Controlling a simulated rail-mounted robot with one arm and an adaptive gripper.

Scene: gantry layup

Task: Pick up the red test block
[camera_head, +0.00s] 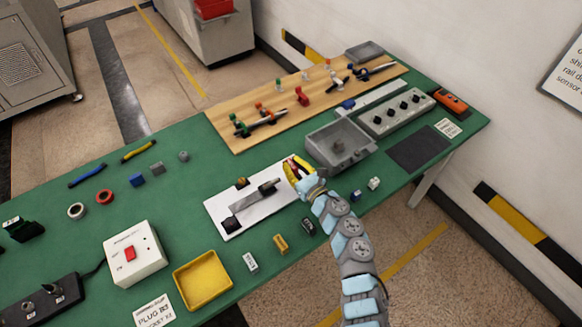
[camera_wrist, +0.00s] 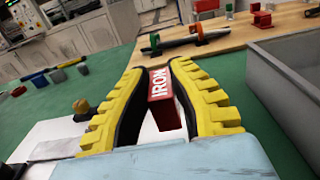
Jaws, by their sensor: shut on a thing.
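The red test block (camera_wrist: 161,84) is a small red bar with white "IRON" lettering on its top, seen in the wrist view. My gripper (camera_wrist: 164,68) has yellow ribbed fingers with dark inner pads, shut on the block from both sides. In the head view my gripper (camera_head: 298,168) is over the green table, between the white plate fixture and the grey bin. The block is mostly hidden by the fingers there. How high it is above the table is hard to tell.
The grey bin (camera_head: 311,139) stands close to the right of my gripper. The white plate (camera_head: 218,208) with a metal bar lies to the left. A wooden board (camera_head: 225,126) with clamps and pegs is behind.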

